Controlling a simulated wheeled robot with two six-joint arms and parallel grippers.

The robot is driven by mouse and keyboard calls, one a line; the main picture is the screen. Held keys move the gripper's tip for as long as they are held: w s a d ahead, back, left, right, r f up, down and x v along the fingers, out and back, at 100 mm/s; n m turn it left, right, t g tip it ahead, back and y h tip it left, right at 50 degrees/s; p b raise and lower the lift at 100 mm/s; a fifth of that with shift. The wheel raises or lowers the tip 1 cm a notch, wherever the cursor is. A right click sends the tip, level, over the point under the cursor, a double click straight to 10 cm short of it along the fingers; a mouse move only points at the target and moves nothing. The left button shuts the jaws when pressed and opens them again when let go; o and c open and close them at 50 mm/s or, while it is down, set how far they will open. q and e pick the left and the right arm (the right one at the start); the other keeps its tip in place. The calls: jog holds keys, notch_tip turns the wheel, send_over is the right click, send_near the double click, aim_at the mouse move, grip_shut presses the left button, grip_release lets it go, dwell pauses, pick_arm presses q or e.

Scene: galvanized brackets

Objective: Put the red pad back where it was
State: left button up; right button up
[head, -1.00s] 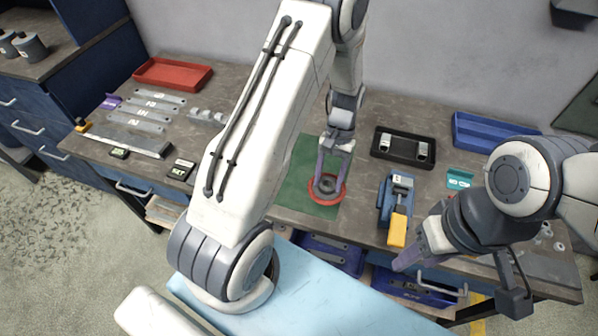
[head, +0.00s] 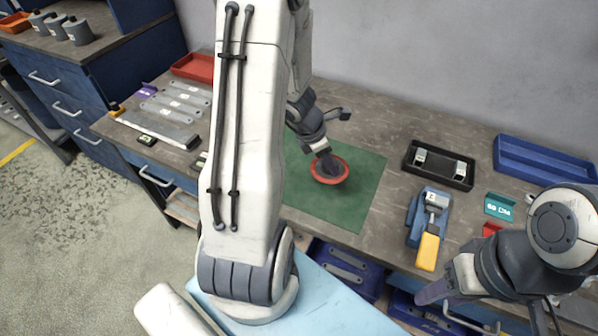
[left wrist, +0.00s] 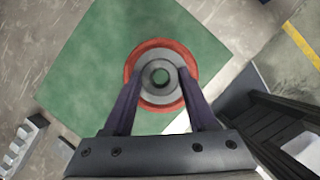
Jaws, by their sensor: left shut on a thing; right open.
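The red pad (head: 330,170) is a round red disc with a grey hub and a hole in its middle. In the left wrist view, the pad (left wrist: 136,71) sits between the two fingers of my left gripper (left wrist: 161,80), which are shut on its hub. My left gripper (head: 322,158) comes down from the far side in the head view. The pad is over the green mat (head: 345,208); I cannot tell whether it touches the mat. My right gripper (head: 432,292) is open and empty in front of the bench, at the lower right.
A yellow-and-blue clamp-like tool (head: 428,228) stands right of the mat. Behind it are a black tray (head: 410,166) and a blue tray (head: 545,160). Grey brackets (head: 172,108) and a red tray (head: 192,66) lie at the left. The mat's front part is clear.

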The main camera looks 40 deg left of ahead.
pick_arm(q)
jog(key=a+f, duration=0.2)
jog(key=a, duration=0.1)
jog(key=a+f+p, duration=0.1)
jog(key=a+f, duration=0.1)
jog(key=a, duration=0.1)
jog(key=a+f, duration=0.1)
jog(key=a, duration=0.3)
jog(key=shift+f+p, duration=0.35)
jog(key=shift+f, duration=0.05)
jog(key=shift+a+f, duration=0.15)
jog(key=shift+f, duration=2.05)
jog(key=shift+f+b, duration=0.15)
jog(key=shift+b, duration=0.25)
jog(key=o, duration=1.2)
